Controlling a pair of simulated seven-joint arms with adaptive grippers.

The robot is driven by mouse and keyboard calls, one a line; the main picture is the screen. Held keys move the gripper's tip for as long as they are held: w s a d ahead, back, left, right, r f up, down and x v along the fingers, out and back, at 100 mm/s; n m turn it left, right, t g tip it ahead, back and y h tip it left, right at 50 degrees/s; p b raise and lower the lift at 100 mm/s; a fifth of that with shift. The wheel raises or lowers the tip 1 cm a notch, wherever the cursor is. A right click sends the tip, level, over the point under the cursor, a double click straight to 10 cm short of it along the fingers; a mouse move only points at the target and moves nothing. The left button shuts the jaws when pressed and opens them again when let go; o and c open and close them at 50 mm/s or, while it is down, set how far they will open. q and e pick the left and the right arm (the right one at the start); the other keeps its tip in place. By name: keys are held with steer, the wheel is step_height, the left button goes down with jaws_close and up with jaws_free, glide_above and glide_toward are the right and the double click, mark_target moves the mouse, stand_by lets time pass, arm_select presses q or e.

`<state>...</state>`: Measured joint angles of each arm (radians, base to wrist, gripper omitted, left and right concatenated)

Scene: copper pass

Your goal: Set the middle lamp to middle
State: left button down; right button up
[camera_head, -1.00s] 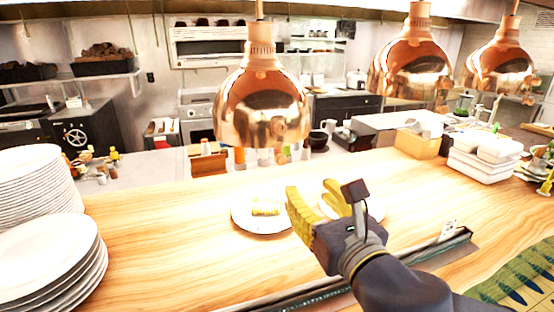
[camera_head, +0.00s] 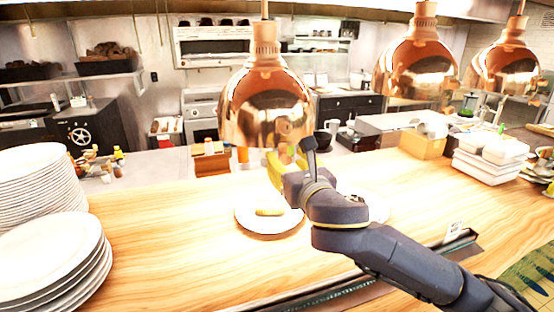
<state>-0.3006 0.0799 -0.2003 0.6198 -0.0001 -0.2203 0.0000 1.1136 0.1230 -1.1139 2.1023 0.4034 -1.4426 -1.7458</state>
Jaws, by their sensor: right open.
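Three copper heat lamps hang over the wooden pass. The nearest lamp (camera_head: 265,100) is at left of centre, another lamp (camera_head: 416,70) is further right, and a third lamp (camera_head: 505,68) is at the far right. My right gripper (camera_head: 284,165), with yellow fingers, is at the lower rim of the nearest lamp. It is open, and its fingers are partly hidden behind its own wrist. I cannot tell whether it touches the lamp. My left gripper is out of view.
A white plate (camera_head: 245,221) with yellow food stands below my gripper; another plate (camera_head: 378,207) is partly behind my arm. Plate stacks (camera_head: 50,255) stand at left. White containers (camera_head: 485,168) stand at right. The counter (camera_head: 170,245) is clear between the stacks and plate.

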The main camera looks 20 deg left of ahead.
steer(key=shift+w+a, duration=0.2)
steer(key=shift+w, duration=0.05)
steer(key=shift+c, duration=0.3)
jaws_close()
steer(key=shift+r, duration=0.1)
